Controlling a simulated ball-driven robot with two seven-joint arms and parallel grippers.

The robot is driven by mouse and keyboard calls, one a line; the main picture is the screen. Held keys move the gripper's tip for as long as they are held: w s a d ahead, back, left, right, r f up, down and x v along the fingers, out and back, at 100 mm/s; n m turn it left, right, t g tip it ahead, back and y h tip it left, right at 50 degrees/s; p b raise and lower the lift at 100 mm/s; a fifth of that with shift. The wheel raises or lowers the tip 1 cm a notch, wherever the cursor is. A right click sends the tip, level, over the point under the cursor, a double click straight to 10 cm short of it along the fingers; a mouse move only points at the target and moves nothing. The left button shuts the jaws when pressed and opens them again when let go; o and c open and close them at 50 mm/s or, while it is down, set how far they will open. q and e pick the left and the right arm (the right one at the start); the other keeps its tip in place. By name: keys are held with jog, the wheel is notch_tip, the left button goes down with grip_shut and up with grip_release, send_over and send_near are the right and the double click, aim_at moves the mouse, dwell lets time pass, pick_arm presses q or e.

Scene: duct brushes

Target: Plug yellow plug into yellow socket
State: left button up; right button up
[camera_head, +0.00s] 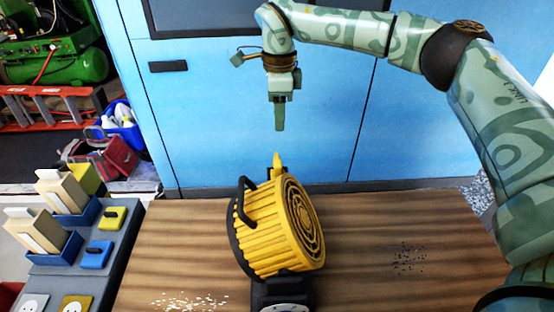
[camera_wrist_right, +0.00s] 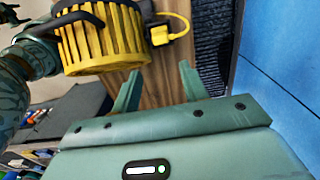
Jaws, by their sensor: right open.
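My right gripper (camera_head: 280,115) hangs in the air above and behind the yellow ribbed fan drum, pointing down. In the right wrist view its two green fingers (camera_wrist_right: 158,84) stand apart with nothing between them. A small yellow piece, which looks like the yellow plug (camera_head: 277,161), shows just behind the drum's top edge, below the gripper. In the right wrist view a yellow and pale plug-like piece (camera_wrist_right: 160,35) with a short yellow loop sits beside the drum. I cannot tell whether it is seated in anything. No yellow socket can be made out for certain. My left gripper is not seen.
The yellow fan drum (camera_head: 265,240) with a black handle stands mid-table on the wooden top (camera_head: 400,285). At left, a grey board (camera_head: 120,245) holds a yellow block (camera_head: 112,217), a blue block (camera_head: 97,254) and blue trays with boxes. Blue cabinets (camera_head: 220,110) stand behind.

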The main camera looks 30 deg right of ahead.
jog(key=b, duration=0.3)
send_over(278, 162)
jog(key=f, duration=1)
jog(key=shift+s, duration=0.25)
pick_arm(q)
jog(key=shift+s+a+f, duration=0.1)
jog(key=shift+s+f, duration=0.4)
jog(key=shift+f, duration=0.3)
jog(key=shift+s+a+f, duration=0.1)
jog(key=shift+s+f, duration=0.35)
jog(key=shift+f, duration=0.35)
pick_arm(e)
jog(key=shift+f, duration=0.5)
jog(key=f+b, duration=0.1)
jog(key=f, duration=0.1)
jog(key=f+b, duration=0.2)
jog(key=f, duration=0.1)
jog(key=shift+w+f, duration=0.2)
jog(key=shift+f, duration=0.05)
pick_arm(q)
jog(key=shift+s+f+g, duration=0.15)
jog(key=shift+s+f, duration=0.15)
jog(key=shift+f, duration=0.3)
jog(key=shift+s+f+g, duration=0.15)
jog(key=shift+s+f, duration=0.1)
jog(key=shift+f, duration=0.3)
pick_arm(e)
jog(key=shift+r, duration=0.1)
jog(key=shift+s+a, duration=0.1)
jog(key=c, duration=0.7)
